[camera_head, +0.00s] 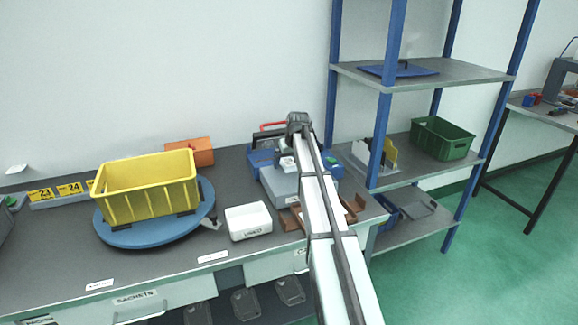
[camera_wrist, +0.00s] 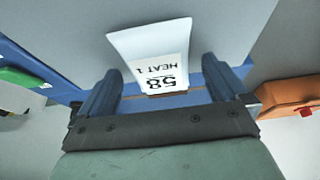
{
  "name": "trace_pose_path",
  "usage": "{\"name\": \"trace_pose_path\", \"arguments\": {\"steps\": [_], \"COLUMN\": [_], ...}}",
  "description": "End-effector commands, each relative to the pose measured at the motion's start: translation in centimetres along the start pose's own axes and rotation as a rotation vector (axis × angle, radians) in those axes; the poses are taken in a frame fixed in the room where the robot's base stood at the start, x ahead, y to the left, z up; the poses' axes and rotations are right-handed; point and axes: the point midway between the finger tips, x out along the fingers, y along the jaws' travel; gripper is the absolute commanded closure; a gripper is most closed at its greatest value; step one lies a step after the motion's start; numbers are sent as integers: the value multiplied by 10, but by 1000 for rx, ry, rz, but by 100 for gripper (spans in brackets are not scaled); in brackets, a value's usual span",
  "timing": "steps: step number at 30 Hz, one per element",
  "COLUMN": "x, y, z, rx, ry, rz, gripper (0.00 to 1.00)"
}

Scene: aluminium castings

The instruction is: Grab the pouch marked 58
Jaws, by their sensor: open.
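The pouch marked 58 (camera_wrist: 150,45) is a pale packet with a white label reading "58 HEAT 1", upside down in the wrist view. It stands out from a grey surface, and its label lies between and just beyond my fingertips. My gripper (camera_wrist: 160,68) is open, one finger on either side of the pouch's label end; I cannot tell whether either finger touches it. In the head view my arm hides most of this spot. A small white item (camera_head: 287,163) there, on a grey block (camera_head: 281,183), may be the pouch.
A yellow crate (camera_head: 150,190) sits on a blue round turntable (camera_head: 135,236) at left. A white box (camera_head: 248,221) stands on the bench between turntable and arm. An orange block (camera_head: 190,152) lies near the wall. A blue-post shelf with a green crate (camera_head: 442,138) stands at right.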

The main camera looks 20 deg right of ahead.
Motion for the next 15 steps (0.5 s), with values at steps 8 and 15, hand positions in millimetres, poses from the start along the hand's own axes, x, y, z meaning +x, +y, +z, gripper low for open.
{"name": "trace_pose_path", "arguments": {"steps": [8,15], "x": [1,2], "y": [0,0], "z": [1,1], "rx": [0,0], "ry": [0,0], "rz": [0,0], "gripper": [0,15]}}
